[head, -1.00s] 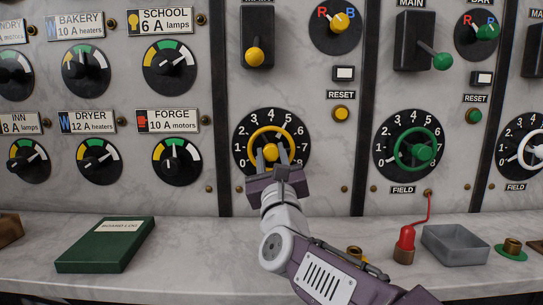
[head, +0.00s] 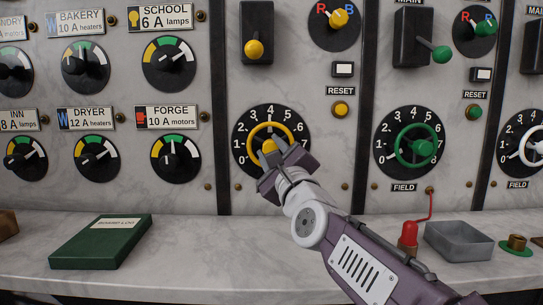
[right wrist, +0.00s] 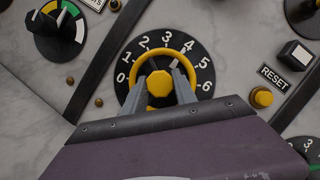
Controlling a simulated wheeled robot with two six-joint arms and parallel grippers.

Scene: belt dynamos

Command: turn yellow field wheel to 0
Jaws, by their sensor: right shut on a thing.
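The yellow field wheel (head: 252,137) is a yellow ring with a yellow centre hub on a black dial numbered from 0 at lower left round to the right. It also shows in the right wrist view (right wrist: 146,62). My right gripper (head: 274,150) comes from below right, its jaw rolled. In the right wrist view its two grey fingers (right wrist: 160,90) stand on either side of the yellow hub (right wrist: 159,84), shut on it. The fingers and jaw cover the wheel's lower part. My left gripper is not in view.
A yellow reset button (head: 341,109) sits right of the dial. The green field wheel (head: 402,150) is on the panel to the right.

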